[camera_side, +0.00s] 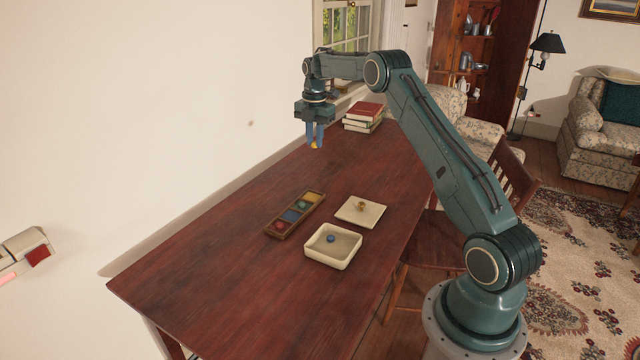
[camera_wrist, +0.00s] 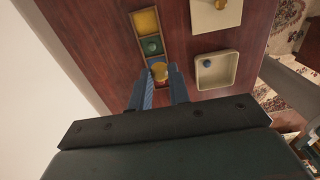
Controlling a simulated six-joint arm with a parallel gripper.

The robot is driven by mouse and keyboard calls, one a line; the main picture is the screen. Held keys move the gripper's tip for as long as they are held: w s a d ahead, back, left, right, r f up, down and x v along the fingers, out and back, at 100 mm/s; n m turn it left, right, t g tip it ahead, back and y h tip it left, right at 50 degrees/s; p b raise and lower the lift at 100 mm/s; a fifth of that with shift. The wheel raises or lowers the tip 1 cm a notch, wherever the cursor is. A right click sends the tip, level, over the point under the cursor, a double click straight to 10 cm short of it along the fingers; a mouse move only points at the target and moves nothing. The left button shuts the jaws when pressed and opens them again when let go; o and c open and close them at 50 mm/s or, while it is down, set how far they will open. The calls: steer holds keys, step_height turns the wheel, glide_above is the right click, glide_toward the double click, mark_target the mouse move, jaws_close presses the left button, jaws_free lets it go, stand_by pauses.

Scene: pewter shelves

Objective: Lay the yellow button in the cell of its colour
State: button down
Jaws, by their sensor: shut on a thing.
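My gripper (camera_side: 315,143) is shut on the yellow button (camera_side: 314,146). It holds the button high above the table, up and to the right of the cell tray in the side view. In the wrist view the yellow button (camera_wrist: 159,70) shows between the fingertips. The long wooden tray (camera_side: 271,233) has a row of coloured cells. Its yellow cell (camera_side: 315,197) is at the far end and looks empty; it also shows in the wrist view (camera_wrist: 145,21). The green cell holds a greenish button (camera_side: 303,204). The red cell (camera_side: 280,226) is at the near end.
A cream box (camera_side: 345,262) holds a blue button (camera_side: 331,239). A flat cream plate (camera_side: 373,217) bears a small golden-brown thing (camera_side: 361,206). Books (camera_side: 363,117) are stacked at the table's far end. The near part of the table (camera_side: 220,290) is clear.

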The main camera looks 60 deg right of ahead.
steer(key=shift+w+d+f, duration=0.2)
steer(key=shift+w+d, duration=0.55)
steer(key=shift+w+d+f, duration=0.2)
steer(key=shift+w+d, duration=0.5)
steer(key=shift+w, duration=0.05)
steer(key=shift+f, duration=0.1)
glide_above(312, 198)
step_height(312, 198, down, 16)
steer(key=shift+w+r, duration=0.1)
steer(key=shift+r, duration=0.1)
steer(key=shift+f, duration=2.1)
steer(key=shift+f, duration=0.1)
